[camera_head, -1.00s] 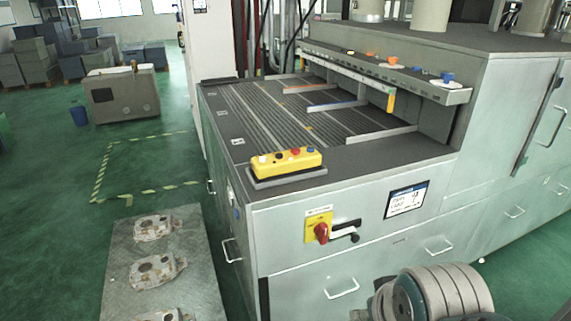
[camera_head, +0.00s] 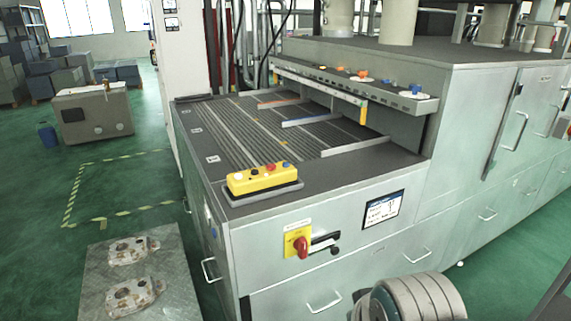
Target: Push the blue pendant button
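The yellow pendant (camera_head: 263,181) lies on a grey plate at the front left corner of the machine's dark top. Several small buttons sit in a row along its upper face. One near its right half looks red and another there looks blue, but they are too small to place surely. My gripper is not in view. A rounded, banded grey part of my arm (camera_head: 412,299) shows at the bottom right, in front of the machine and apart from the pendant.
The machine front (camera_head: 290,265) carries a red rotary switch (camera_head: 301,246) on a yellow plate and a small screen (camera_head: 383,209). A shelf (camera_head: 350,84) with coloured knobs overhangs the ribbed bed. Castings (camera_head: 133,251) lie on a metal plate at lower left.

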